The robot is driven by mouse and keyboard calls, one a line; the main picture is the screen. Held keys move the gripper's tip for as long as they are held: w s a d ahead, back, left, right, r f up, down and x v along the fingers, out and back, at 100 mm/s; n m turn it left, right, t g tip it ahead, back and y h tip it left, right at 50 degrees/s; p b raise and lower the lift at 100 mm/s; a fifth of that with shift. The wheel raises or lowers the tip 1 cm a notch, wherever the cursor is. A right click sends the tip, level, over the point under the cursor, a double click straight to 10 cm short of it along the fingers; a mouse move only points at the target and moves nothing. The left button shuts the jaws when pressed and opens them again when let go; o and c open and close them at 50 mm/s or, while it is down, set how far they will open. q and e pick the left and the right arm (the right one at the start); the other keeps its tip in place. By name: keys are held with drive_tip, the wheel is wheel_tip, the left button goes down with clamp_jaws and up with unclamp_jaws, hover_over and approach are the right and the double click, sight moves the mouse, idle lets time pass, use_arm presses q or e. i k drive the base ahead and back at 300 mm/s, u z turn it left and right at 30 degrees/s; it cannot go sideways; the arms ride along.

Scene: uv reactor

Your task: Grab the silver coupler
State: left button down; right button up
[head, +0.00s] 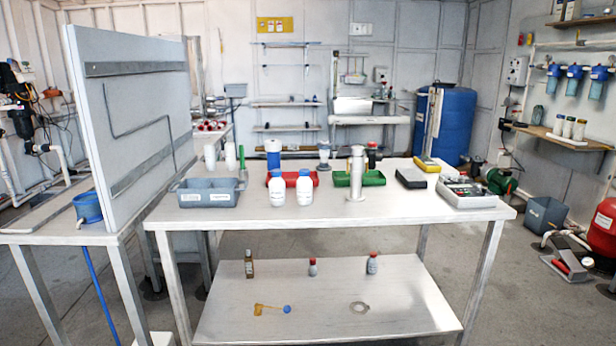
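A silver upright cylinder (357,172) with a flared base stands on the white table (270,215), right of the middle; it looks like the silver coupler, though I cannot be sure. It stands in front of a green tray (372,178) and covers part of it. Neither of my grippers shows in the head view.
A tall upright panel (135,120) stands at left. The table's front strip is clear.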

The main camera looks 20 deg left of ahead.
sight(356, 171)
drive_tip(key=u, duration=0.8)
drive_tip(key=i, duration=0.9)
drive_tip(key=u, duration=0.3)
